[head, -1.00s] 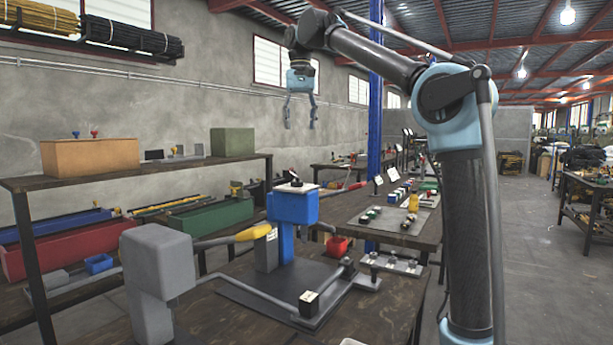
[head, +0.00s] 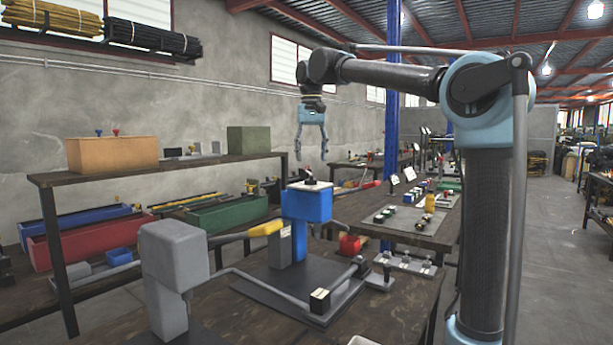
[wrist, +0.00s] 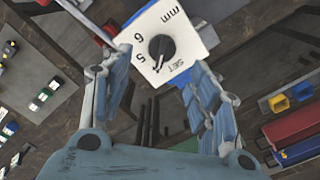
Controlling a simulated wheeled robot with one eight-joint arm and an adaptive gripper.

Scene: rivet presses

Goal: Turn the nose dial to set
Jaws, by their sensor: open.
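The nose dial (wrist: 161,48) is a round black knob on a white plate (wrist: 190,28) marked 5, 6, mm and SET. Its pointed end appears to face between 5 and SET; I cannot tell exactly. In the head view the dial (head: 311,181) sits on top of the blue press head (head: 306,206). My gripper (head: 311,159) is open and points down above the dial, apart from it. In the wrist view my gripper (wrist: 157,62) has one finger on each side of the lower part of the plate, with nothing between them.
A grey block-shaped machine part (head: 172,254) and a yellow-gripped lever (head: 265,228) stand left of the blue head. A shelf (head: 110,175) with boxes runs behind at left. The air around the dial looks clear.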

